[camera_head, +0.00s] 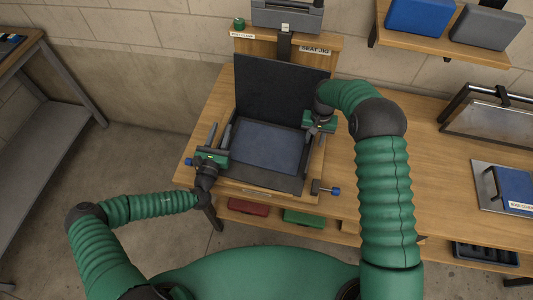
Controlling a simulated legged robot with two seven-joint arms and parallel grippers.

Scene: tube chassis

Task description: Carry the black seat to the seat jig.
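The black seat has an upright black back (280,92) and a flat dark blue-grey base (262,147) with black side rails. It stands in the middle of the view, on the wooden seat jig (258,190) on the bench. A "SEAT JIG" label is on the board behind it. My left gripper (214,154) is at the left side of the seat base, close to the rail. My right gripper (316,124) is at the right side, near the foot of the back. The fingertips of both are small and partly hidden, so their grip is unclear.
Blue-ended clamps (328,190) stick out at the jig's sides. A wooden bench (400,190) runs right, with a blue item (514,187) on a plate and a metal-framed panel (490,122). Red (248,207) and green (304,218) items lie below. A shelf (440,45) holds boxes.

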